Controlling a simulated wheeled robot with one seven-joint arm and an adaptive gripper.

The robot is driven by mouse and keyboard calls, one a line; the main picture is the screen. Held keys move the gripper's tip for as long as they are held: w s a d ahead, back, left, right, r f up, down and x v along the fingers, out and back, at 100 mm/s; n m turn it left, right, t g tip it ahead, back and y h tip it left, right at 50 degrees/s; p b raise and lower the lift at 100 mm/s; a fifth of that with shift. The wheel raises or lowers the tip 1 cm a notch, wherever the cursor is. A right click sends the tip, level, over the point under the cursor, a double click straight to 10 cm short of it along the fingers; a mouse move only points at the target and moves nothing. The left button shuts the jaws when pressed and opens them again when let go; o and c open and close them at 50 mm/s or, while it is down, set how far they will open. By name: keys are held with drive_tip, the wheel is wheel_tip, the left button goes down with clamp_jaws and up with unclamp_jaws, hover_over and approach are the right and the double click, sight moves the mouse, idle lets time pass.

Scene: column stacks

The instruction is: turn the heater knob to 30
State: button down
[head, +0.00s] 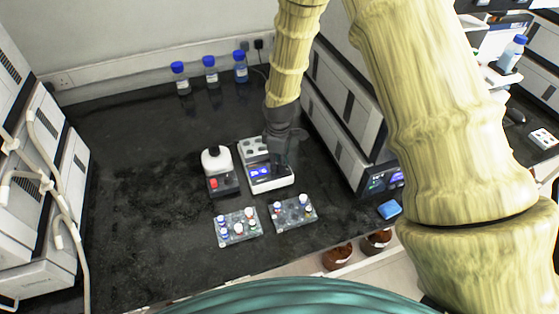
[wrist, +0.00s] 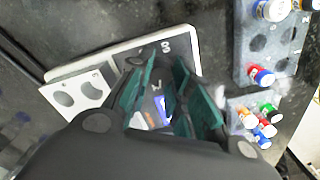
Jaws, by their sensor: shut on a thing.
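The heater (head: 256,148) is a white box with a dark top panel, round wells at its back and a lit blue display at its front. My gripper (head: 279,166) points down over the front right part of the heater, next to the display. In the wrist view my gripper (wrist: 168,85) has its dark green fingers on the heater's panel, shut on the heater knob. The fingers hide the knob, and I cannot read its setting.
A small device with a white top (head: 216,160) and a red part stands just left of the heater. Two vial racks (head: 240,238) (head: 284,222) lie in front. Blue-capped bottles (head: 210,76) stand at the back. Grey instruments (head: 345,130) stand close on the right.

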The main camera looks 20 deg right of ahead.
drive_tip(key=shift+w+m, duration=0.1)
drive_tip(key=shift+m, duration=1)
drive_tip(key=shift+r, duration=0.1)
drive_tip(key=c, duration=1.3)
unclamp_jaws()
wheel_tip(320, 180, up, 12)
drive_tip(key=shift+f, duration=0.1)
